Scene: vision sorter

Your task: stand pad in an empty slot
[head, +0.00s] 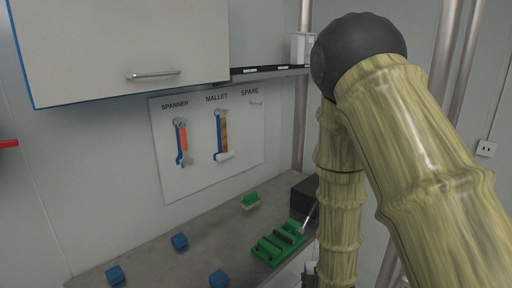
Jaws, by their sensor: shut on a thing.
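A green block with a tan lower side (250,201) lies on the grey bench near the wall; I cannot tell whether it is the pad. A green rack (268,254) with dark slots or dark pieces across it stands at the bench's right part. A thin pale metal piece (308,218) slants over the rack's far right end; what it belongs to is unclear. My arm comes down right of the rack and hides what is behind it. My gripper's fingers and anything in them are not visible.
Blue cubes lie on the bench (140,252): one left (115,274), one mid-left (180,241), one in front (219,279). A black box (305,194) stands behind the rack. A tool board (190,185) hangs on the wall, below a cabinet (120,50).

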